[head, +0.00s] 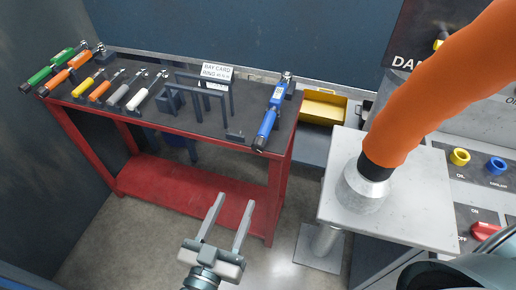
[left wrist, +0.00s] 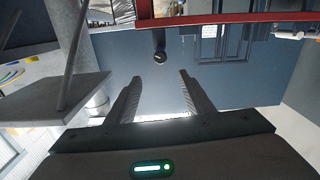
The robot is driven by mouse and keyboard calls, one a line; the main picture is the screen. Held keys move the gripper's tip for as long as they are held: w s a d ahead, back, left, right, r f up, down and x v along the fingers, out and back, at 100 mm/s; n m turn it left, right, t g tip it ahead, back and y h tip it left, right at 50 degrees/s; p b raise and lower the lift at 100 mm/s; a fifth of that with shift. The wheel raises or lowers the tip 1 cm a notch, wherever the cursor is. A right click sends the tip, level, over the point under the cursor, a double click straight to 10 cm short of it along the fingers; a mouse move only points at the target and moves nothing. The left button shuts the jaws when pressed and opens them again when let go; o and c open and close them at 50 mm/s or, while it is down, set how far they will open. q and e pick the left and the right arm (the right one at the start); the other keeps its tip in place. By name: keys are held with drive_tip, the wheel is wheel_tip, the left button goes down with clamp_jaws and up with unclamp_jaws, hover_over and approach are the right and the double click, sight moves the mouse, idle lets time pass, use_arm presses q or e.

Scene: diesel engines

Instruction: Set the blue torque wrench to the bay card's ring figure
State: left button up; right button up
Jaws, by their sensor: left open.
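The blue torque wrench (head: 273,112) lies at the right end of the red workbench, its handle toward the front edge and its head toward the back. The bay card (head: 216,73) stands at the back of the bench; its heading and the word RING can be read, but the figure is too small to tell. My left gripper (head: 232,198) is open and empty, in front of and below the bench top, apart from the wrench. Its two fingers also show spread in the left wrist view (left wrist: 158,95). My right gripper is not in view.
The red workbench (head: 180,190) also bears green, orange, yellow and grey-handled tools, with a dark rack (head: 205,92) near the middle. A yellow bin (head: 323,106) stands behind right. A grey pedestal table (head: 410,205) with an orange hose (head: 440,85) stands at right. Floor before the bench is clear.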

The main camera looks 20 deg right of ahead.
use_arm(q)
drive_tip(key=shift+w, duration=0.15)
drive_tip(key=p, duration=0.3)
approach(257, 150)
drive_tip(key=x, duration=0.8)
drive_tip(key=shift+p, duration=0.3)
drive_tip(key=shift+w+d, duration=0.35)
drive_tip(key=shift+w, duration=0.25)
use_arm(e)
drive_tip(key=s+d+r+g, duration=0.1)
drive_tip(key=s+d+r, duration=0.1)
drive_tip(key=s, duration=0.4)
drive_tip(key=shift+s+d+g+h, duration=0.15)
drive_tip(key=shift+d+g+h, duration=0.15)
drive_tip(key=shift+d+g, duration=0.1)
use_arm(q)
drive_tip(key=c, duration=1)
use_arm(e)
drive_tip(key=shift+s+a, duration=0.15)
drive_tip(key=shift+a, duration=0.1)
